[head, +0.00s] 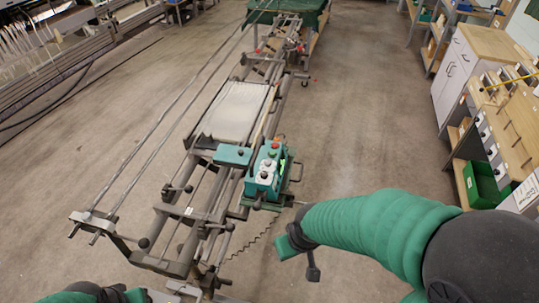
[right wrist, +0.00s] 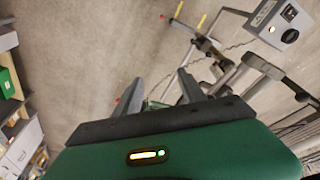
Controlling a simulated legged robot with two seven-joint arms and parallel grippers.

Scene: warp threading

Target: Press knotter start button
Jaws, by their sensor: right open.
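The knotter's teal control box (head: 266,170) sits on the right side of the long metal frame in the head view. Its top carries a red button, a green button (head: 271,153) and pale round knobs. Which button is the start button cannot be read. My right gripper (head: 297,257) is in front of the box and to its right, apart from it and empty. Its two spread fingers also show in the right wrist view (right wrist: 160,92). My left gripper (head: 110,295) shows only partly at the bottom left edge, and its fingers are unclear.
The warp frame (head: 190,212) has rods and levers sticking out near the box. A coiled cable (head: 255,238) hangs below it. A grey box with a black knob (right wrist: 288,36) shows at the right wrist view's upper right. Open floor (head: 350,130) lies right of the frame; cabinets stand beyond.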

